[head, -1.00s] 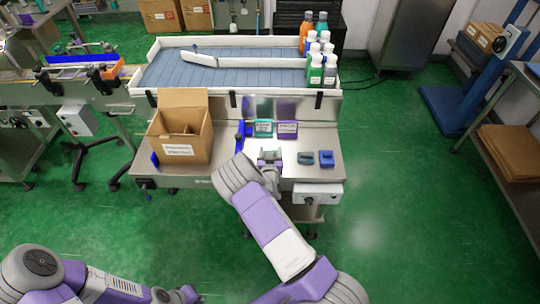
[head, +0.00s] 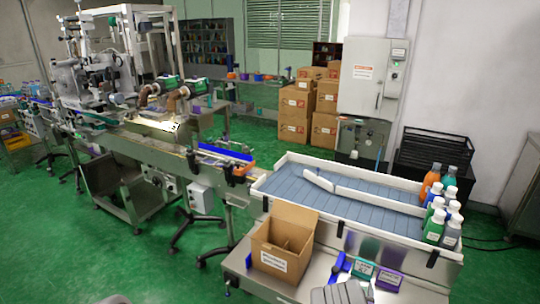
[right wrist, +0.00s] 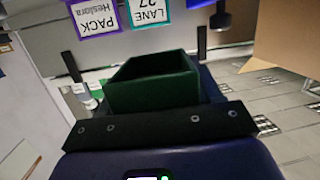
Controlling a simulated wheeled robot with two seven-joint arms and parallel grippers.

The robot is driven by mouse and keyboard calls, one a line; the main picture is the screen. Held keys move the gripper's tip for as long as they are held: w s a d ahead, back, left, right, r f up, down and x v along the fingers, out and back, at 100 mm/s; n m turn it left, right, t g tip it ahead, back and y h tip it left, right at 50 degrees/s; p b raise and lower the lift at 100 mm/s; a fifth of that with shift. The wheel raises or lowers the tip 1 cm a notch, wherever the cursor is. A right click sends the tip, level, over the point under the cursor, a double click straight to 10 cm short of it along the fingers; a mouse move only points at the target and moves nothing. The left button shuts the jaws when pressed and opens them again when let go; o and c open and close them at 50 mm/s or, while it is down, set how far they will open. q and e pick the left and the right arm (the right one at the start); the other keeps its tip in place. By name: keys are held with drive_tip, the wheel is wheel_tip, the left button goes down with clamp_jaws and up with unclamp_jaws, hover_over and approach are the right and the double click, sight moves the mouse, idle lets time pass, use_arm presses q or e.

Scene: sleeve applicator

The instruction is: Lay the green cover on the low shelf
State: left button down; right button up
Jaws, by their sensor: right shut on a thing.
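The green cover (right wrist: 152,88) shows in the right wrist view as a dark green, hollow, box-like piece with a raised rim. My right gripper (right wrist: 150,72) is shut on it and holds it straight ahead of the wrist camera. In the head view the right gripper (head: 368,291) is at the bottom edge, over the front of the steel bench, and the cover cannot be made out there. I cannot make out the low shelf in the current views. My left gripper is out of view.
An open cardboard box (head: 283,250) stands on the bench left of my right gripper. A green sign (head: 362,271) and a purple sign (head: 389,281) stand just behind the gripper. Several bottles (head: 436,222) stand on the right of the blue conveyor (head: 345,212).

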drive_tip(key=s+a+r+n+t+y, duration=0.1)
drive_tip(key=s+a+n+y, duration=0.3)
drive_tip(key=s+a, duration=0.5)
drive_tip(key=a+r+y, duration=0.1)
drive_tip(key=a+y, duration=0.1)
drive_tip(key=a, duration=0.3)
drive_tip(key=shift+s+a+n+y, duration=0.2)
drive_tip(key=shift+a+n+y, duration=0.05)
drive_tip(key=shift+n+y, duration=0.05)
drive_tip(key=shift+r, duration=0.1)
